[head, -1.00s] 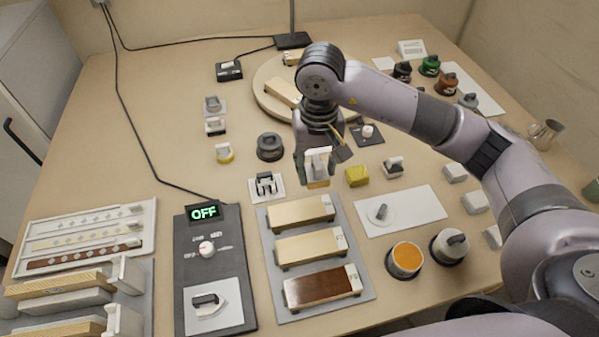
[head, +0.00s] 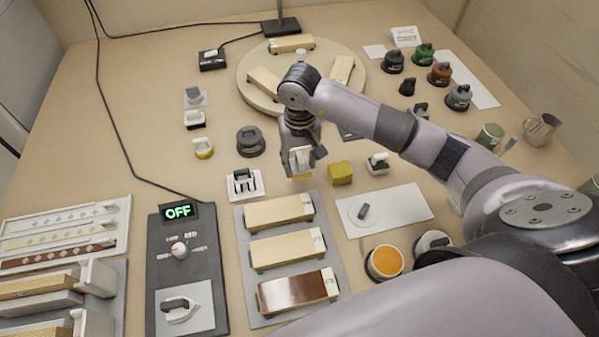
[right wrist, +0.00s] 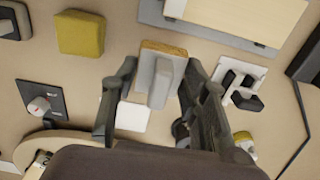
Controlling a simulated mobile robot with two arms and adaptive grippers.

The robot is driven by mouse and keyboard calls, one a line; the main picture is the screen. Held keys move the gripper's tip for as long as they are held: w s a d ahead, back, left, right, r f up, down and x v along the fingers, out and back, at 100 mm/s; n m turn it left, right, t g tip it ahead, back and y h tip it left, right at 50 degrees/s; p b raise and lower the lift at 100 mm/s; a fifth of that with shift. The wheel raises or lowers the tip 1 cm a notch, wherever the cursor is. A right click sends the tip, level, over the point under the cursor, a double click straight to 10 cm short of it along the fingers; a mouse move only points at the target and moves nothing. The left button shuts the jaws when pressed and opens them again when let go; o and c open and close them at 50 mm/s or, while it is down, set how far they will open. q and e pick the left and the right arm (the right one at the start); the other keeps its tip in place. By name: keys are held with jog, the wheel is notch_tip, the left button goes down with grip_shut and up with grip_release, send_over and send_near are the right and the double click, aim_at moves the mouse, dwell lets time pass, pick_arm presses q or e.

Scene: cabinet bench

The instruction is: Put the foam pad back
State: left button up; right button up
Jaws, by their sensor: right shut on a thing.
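My right gripper (head: 301,170) is shut on a pale grey-white block with a tan underside (head: 299,159), apparently the foam pad. In the right wrist view this pad (right wrist: 162,82) sits between the two dark fingers (right wrist: 160,70), with its tan edge showing. It is held over the middle of the table; I cannot tell whether it touches the surface. A white square (right wrist: 131,117) shows beside and partly behind it in the right wrist view. My left gripper is not in view.
A yellow block (head: 341,173) stands just right of the gripper. A white switch plate (head: 259,190) is to its left. The grey tray (head: 239,222) with wooden blocks lies in front. A round board (head: 247,82) is behind. Bare table lies around the dark round knob (head: 250,141).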

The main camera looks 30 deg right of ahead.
notch_tip(320, 180, down, 2)
jog(key=shift+f, duration=0.1)
notch_tip(320, 180, down, 4)
jog(key=shift+r, duration=0.25)
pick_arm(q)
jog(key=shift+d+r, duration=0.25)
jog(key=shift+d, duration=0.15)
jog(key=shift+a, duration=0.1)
pick_arm(e)
jog(key=shift+f, duration=0.1)
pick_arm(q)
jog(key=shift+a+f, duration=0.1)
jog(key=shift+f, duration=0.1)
pick_arm(e)
jog(key=o, duration=1)
